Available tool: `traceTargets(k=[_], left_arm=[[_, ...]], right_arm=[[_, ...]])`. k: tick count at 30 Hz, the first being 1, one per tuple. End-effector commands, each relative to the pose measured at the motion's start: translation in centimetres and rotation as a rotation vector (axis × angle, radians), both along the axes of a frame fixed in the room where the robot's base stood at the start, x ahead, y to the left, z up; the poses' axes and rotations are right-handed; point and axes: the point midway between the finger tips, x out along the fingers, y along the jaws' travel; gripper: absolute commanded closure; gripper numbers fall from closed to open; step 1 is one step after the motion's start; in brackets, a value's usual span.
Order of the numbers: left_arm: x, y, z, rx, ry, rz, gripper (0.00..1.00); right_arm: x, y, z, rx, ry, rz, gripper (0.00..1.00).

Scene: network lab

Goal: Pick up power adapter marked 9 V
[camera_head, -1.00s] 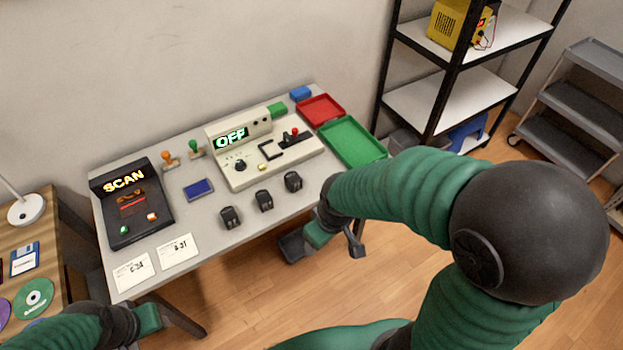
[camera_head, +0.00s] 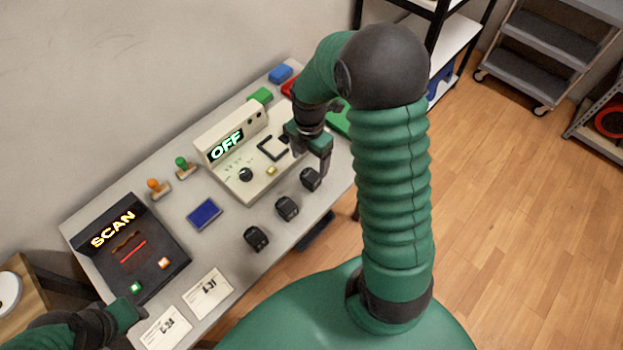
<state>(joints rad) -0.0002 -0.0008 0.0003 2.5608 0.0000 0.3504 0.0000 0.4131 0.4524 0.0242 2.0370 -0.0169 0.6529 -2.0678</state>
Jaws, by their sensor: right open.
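Three small black power adapters stand in a row along the front of the grey table: a near one (camera_head: 256,238), a middle one (camera_head: 287,208) and a far one (camera_head: 311,179). Their markings are too small to read, so I cannot tell which is 9 V. My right gripper (camera_head: 309,157) points down, open and empty, just above and behind the far adapter, with one finger close to it. I cannot tell whether they touch. My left gripper (camera_head: 128,312) is at the lower left by the table's front edge; its jaws are not clear.
A beige console (camera_head: 232,158) reading OFF stands behind the adapters. A black SCAN device (camera_head: 130,250), a blue pad (camera_head: 205,214), two stamps (camera_head: 157,188) and two white cards (camera_head: 208,292) lie to the left. A green tray (camera_head: 339,121) is partly hidden behind my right arm.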

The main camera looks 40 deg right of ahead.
Motion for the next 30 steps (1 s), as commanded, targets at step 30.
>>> traceTargets(k=[30], left_arm=[[0.0,0.0,-0.8,0.000,0.000,0.000,0.64]], right_arm=[[-0.1,-0.4,-9.0,-0.001,-0.001,0.000,0.52]])
